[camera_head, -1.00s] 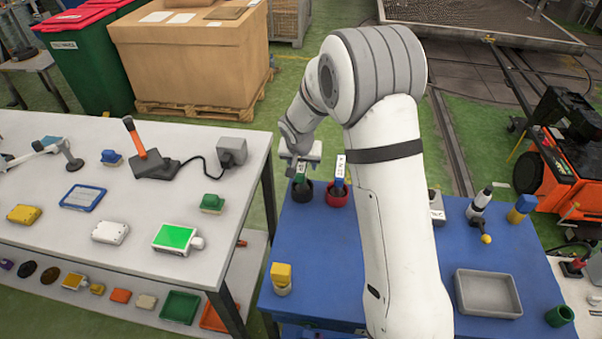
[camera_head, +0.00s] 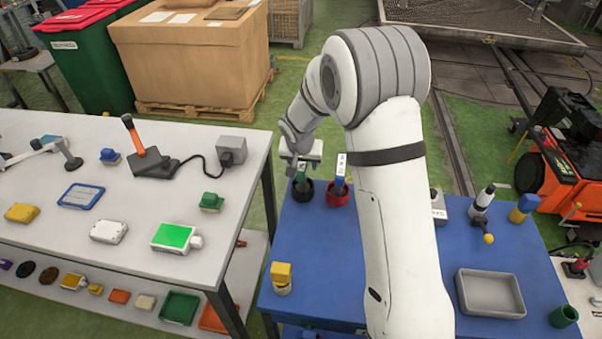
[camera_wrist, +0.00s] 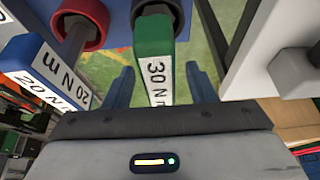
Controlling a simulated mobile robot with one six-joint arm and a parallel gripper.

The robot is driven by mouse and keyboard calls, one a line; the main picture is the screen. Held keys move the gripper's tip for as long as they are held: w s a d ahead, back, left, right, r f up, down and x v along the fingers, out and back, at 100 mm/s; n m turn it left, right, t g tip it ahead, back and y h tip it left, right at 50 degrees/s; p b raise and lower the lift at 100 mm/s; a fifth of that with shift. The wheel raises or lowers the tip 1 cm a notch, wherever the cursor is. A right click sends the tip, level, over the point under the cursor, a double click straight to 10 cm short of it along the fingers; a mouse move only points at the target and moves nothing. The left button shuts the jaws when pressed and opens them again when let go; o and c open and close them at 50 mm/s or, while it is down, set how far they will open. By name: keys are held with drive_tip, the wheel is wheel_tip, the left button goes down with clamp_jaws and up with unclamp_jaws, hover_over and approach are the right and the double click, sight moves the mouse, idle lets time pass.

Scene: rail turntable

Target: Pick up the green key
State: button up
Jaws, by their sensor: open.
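The green key (camera_wrist: 155,60) with a white "30 N m" label stands in a black round holder (camera_wrist: 158,12) in the wrist view. In the head view the green key (camera_head: 301,171) is partly hidden under my gripper. My gripper (camera_wrist: 160,84) is open, with one finger on each side of the key's labelled end. Gaps show between the fingers and the key, so it is not clamped. In the head view my gripper (camera_head: 301,157) is over the blue table's far left corner.
A blue key (camera_head: 341,168) labelled "20 N m" stands close by in a red holder (camera_head: 337,197). The blue table (camera_head: 325,270) also bears a grey tray (camera_head: 490,294) and a yellow-topped piece (camera_head: 281,275). A white table (camera_head: 120,258) with several items is to the left.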

clamp_jaws()
idle(0.5)
